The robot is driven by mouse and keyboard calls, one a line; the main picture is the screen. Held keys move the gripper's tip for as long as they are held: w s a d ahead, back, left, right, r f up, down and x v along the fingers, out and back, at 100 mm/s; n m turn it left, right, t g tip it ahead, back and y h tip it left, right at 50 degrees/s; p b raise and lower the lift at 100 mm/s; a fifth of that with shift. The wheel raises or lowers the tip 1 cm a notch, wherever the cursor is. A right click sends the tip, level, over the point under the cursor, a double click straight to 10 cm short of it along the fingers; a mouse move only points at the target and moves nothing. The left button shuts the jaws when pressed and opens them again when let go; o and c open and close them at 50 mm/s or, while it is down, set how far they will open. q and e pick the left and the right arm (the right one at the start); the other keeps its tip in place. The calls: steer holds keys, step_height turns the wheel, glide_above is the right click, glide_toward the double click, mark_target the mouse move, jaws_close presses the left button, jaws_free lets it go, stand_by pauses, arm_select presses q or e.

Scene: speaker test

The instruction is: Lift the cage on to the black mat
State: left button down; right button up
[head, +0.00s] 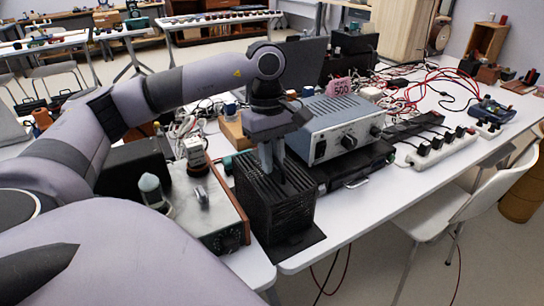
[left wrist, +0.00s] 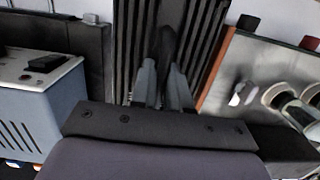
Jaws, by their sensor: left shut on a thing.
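The cage (head: 288,212) is a black box with slatted sides near the front edge of the white table. The black mat (head: 302,246) shows as a flat dark edge below and in front of the cage; I cannot tell whether the cage's base touches it. My left gripper (head: 272,165) points down at the cage's top and is shut on its handle. In the left wrist view the fingers (left wrist: 165,88) close around a dark bar above the cage's slats (left wrist: 205,30). The fingers hide part of the handle. My right gripper is not in view.
A blue-grey power supply (head: 335,125) stands on a black case right of the cage. A metal instrument with a wooden side (head: 205,208) stands close on the left. White power strips (head: 440,147) and red cables lie farther right. A white chair (head: 465,205) stands at the table's front.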

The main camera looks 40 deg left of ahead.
arm_select(q)
steer(key=shift+f, duration=0.15)
steer(key=c, duration=1)
jaws_free()
steer(key=shift+c, duration=0.2)
steer(key=r, duration=0.6)
steer(key=shift+w+a, duration=0.15)
steer(key=shift+a, duration=0.15)
steer(key=shift+a+r, duration=0.1)
steer(key=shift+r, duration=0.5)
